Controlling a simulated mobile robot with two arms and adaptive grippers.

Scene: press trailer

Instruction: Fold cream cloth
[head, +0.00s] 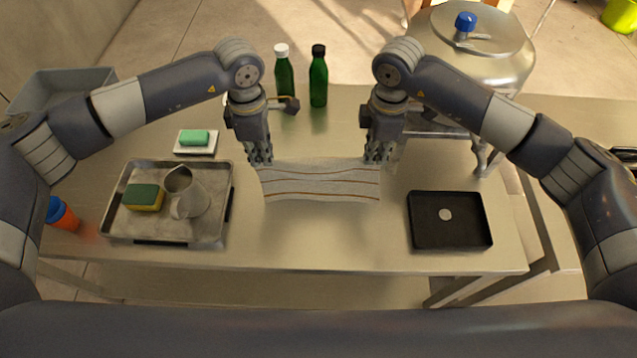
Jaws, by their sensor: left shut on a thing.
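The cream cloth (320,182) has thin brown stripes and is stretched out at the middle of the metal table, its near edge slightly wavy. My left gripper (261,163) points down at the cloth's far left corner and is shut on it. My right gripper (377,158) points down at the far right corner; its fingertips are too small and dark to tell whether they are open or shut. The fingers cover both far corners. I cannot tell how much of the cloth is off the table.
A metal tray (217,225) holds a sponge (143,197) and a metal jug (190,198). A black tray (450,236) with a pale round item stands right. A green bar (195,137) and two green bottles (318,82) stand behind. The table in front of the cloth is clear.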

